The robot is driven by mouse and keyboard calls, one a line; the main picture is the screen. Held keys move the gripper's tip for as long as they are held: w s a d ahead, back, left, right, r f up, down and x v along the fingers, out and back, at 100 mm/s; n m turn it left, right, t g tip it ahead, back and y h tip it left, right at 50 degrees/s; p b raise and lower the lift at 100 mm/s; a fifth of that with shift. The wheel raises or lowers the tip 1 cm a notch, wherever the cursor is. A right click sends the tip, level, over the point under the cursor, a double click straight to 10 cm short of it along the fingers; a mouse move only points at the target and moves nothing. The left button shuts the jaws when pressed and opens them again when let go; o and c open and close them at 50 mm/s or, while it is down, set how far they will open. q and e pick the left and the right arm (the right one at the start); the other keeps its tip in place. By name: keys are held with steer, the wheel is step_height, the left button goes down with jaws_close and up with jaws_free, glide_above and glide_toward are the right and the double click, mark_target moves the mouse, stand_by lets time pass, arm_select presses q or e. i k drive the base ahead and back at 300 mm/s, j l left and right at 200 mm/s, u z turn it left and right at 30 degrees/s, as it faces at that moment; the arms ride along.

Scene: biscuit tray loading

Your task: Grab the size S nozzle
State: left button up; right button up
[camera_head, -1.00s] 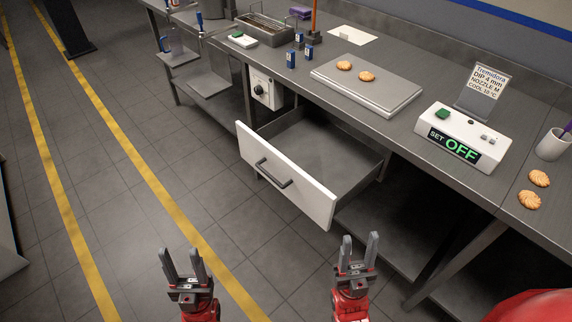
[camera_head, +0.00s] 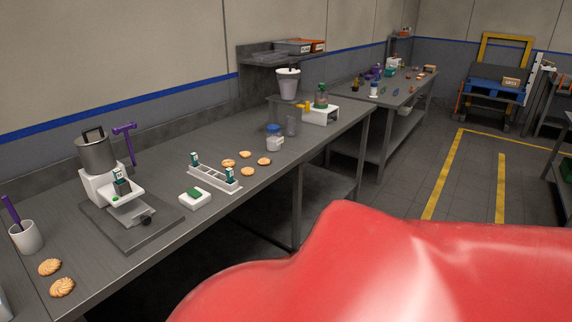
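A pale rack (camera_head: 213,180) stands on the steel table, with a small dark-green labelled piece (camera_head: 195,159) at its left end and another similar piece (camera_head: 230,175) at its right end. A third green-labelled piece (camera_head: 121,181) sits at the front of a white machine (camera_head: 97,186) with a metal pot on top. These pieces may be nozzles, but their labels are too small to read, so I cannot tell which is size S. Neither gripper is in view. A large red part of my own body covers the lower right.
Several biscuits (camera_head: 246,172) lie behind the rack, and a white block with a green top (camera_head: 195,198) is in front. A jar (camera_head: 274,138), a white scale-like device (camera_head: 321,115) and a cup (camera_head: 27,237) stand on the table (camera_head: 165,238). Open floor lies at right.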

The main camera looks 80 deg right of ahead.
mark_target(230, 173)
steer(key=z, duration=2.15)
steer(key=i+l, duration=0.1)
